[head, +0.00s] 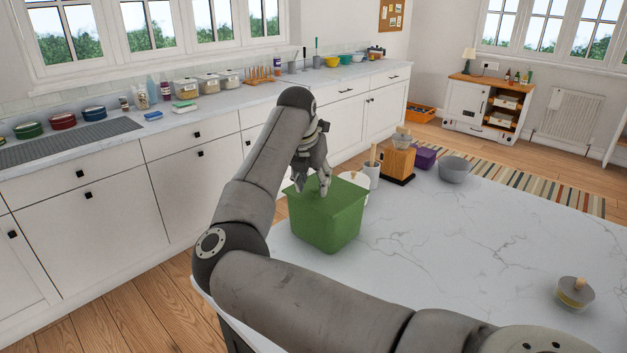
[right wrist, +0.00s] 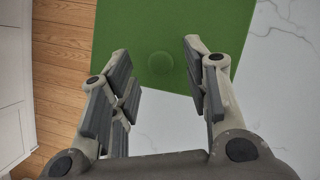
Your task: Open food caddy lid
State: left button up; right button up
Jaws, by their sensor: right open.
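The green food caddy (head: 325,222) stands upright on the white marble-look counter at its left end. Its lid (head: 347,191) looks shut. In the right wrist view the flat green lid (right wrist: 200,20) fills the top, with a round knob or button (right wrist: 160,63) on it. My right gripper (head: 313,190) is over the caddy's top, fingers pointing down. In the right wrist view its fingers (right wrist: 160,65) are apart with nothing between them, either side of the round knob. I cannot tell if they touch the lid. My left gripper is not in view.
Behind the caddy stand a white utensil pot (head: 371,174), a wooden block (head: 398,163), a purple box (head: 424,158) and a grey bowl (head: 454,169). A small lidded pot (head: 574,293) is at the right. The counter's middle is clear.

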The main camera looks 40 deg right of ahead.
jog(key=shift+w+d+f, duration=0.1)
jog(key=shift+d+f, duration=0.2)
jog(key=shift+f, duration=0.35)
grip_shut()
